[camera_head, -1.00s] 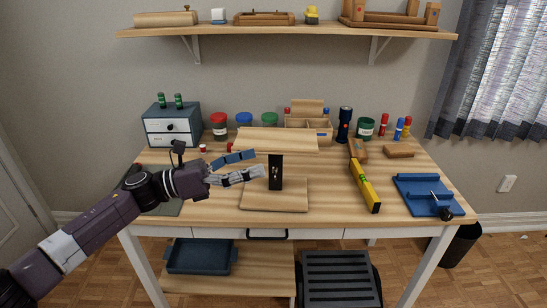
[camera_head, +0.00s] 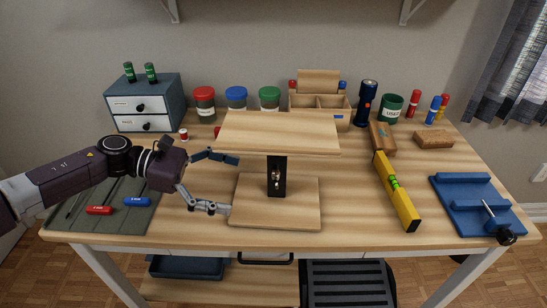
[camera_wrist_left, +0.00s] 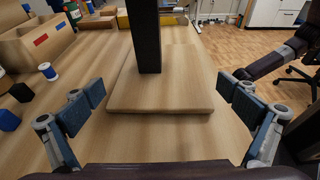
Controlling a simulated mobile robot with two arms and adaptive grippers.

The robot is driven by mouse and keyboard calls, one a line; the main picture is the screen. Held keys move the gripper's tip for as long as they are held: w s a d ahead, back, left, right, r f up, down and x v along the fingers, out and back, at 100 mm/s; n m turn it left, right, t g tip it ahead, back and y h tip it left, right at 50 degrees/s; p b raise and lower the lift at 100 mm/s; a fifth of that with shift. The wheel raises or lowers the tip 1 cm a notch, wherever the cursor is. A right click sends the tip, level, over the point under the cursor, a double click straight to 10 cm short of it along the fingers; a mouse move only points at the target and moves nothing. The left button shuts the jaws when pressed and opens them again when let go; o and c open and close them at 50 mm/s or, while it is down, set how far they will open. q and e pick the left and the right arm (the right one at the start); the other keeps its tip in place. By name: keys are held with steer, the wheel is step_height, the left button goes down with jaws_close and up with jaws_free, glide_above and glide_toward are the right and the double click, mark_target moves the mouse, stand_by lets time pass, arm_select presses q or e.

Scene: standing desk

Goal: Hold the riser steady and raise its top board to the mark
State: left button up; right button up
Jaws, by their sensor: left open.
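The riser has a wooden top board (camera_head: 270,133), a black column (camera_head: 278,176) with small metal fittings on its front, and a wooden base board (camera_head: 300,212) on the desk. My left gripper (camera_head: 232,185) is open at the left side of the riser, one finger near the base's left edge, the other farther back. In the left wrist view the column (camera_wrist_left: 145,38) and base board (camera_wrist_left: 160,92) stand between the spread fingers, nothing gripped. The top board is out of that view. I cannot make out a height mark. A dark arm (camera_wrist_left: 275,62), seemingly my right, shows partly there; its gripper is unclear.
A yellow level (camera_head: 397,192) and a blue fixture (camera_head: 475,200) lie on the right. A grey mat (camera_head: 125,222) with screwdrivers lies at left. Drawers (camera_head: 145,104), jars and a wooden organizer (camera_head: 320,103) line the back. Desk between riser and level is clear.

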mark_target(268, 191)
arm_select(q)
steer(key=x, duration=0.5)
steer(key=shift+s+r+p, duration=0.1)
steer(key=shift+p, duration=0.25)
steer(key=b+x, duration=0.1)
steer(key=x, duration=0.2)
steer(key=shift+d+f, duration=0.25)
steer(key=shift+d, duration=0.35)
arm_select(e)
steer(key=shift+w+r, duration=0.55)
steer(key=shift+r, duration=0.25)
